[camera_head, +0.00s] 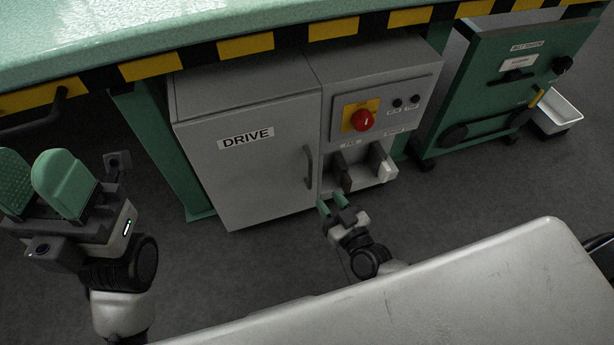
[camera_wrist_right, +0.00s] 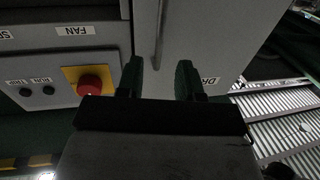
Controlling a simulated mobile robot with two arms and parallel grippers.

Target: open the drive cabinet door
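The grey drive cabinet's door (camera_head: 250,175), labelled DRIVE, is shut. Its dark vertical handle (camera_head: 309,167) is on the door's right side. My right gripper (camera_head: 331,203) is open, low in front of the cabinet, just below and right of the handle in the head view. In the right wrist view the handle (camera_wrist_right: 160,35) lines up with the gap between the two fingers (camera_wrist_right: 159,78). Nothing is gripped, and how far the handle lies beyond the fingertips is unclear. My left gripper (camera_head: 35,170), with green pads apart, is open and empty at the far left.
Right of the door is a panel with a red knob on a yellow plate (camera_head: 362,119) and switches below. A green bench edge with yellow-black stripes (camera_head: 245,45) overhangs the cabinet. A pale surface (camera_head: 450,300) fills the foreground.

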